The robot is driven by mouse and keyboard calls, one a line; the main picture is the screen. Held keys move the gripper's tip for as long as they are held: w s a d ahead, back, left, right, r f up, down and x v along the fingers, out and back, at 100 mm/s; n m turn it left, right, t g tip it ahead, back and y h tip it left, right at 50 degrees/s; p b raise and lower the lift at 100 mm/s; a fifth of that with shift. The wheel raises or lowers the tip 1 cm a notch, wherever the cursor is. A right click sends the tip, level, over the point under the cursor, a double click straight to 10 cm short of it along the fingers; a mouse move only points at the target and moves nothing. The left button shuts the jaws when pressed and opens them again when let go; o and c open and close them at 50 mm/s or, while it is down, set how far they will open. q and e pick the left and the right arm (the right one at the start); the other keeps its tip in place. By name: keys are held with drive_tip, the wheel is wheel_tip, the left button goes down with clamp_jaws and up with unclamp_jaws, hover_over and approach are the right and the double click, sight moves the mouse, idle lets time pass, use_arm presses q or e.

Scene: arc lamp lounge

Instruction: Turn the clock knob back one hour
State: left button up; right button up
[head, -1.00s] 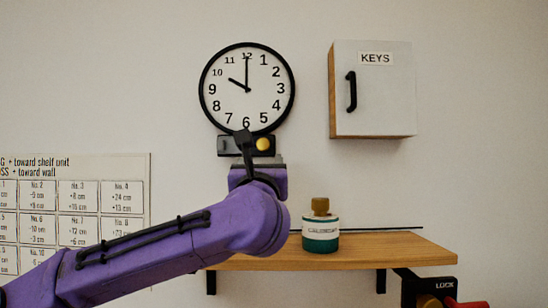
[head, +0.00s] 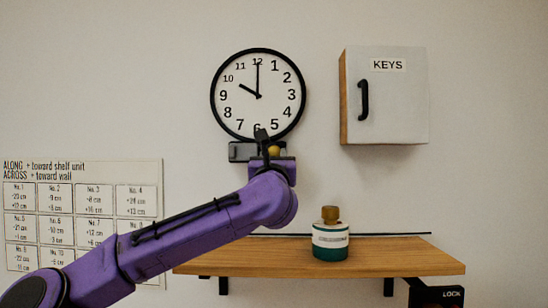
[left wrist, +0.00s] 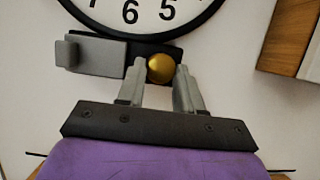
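The round wall clock (head: 240,107) has a black rim and a white face; its short hand points at 10 and its long hand at 12. Below it is a dark panel with a round gold knob (left wrist: 161,68), which also shows partly behind my gripper in the head view (head: 274,151). A grey block (left wrist: 96,52) sits on the panel's left side. My left gripper (left wrist: 160,70) is open, with one finger on each side of the knob. I cannot tell whether the fingers touch it. My right gripper is not in view.
A wooden shelf (head: 390,258) below holds a green and white bottle (head: 331,240) with a brown cap. A KEYS cabinet (head: 400,105) with a black handle hangs at the right. A printed chart (head: 80,215) is on the left wall. A LOCK box (head: 450,296) is at lower right.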

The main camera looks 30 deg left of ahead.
use_arm(q)
drive_tip(key=shift+w+d+n+g+y+b, duration=0.1)
drive_tip(key=shift+n+g+y+b, duration=0.4)
drive_tip(key=shift+n+b, duration=0.65)
drive_tip(key=shift+d+n+g+y+b, duration=0.1)
drive_tip(key=shift+n+g+y+b, duration=0.45)
drive_tip(key=shift+n, duration=1.1)
drive_tip(key=shift+w+d+n+g+y+b, duration=0.1)
drive_tip(key=shift+n+g+y+b, duration=0.35)
drive_tip(key=shift+n+b, duration=0.75)
drive_tip(key=shift+n, duration=0.3)
drive_tip(key=o, duration=1)
drive_tip(key=shift+s+r, duration=0.1)
drive_tip(key=shift+o, duration=0.2)
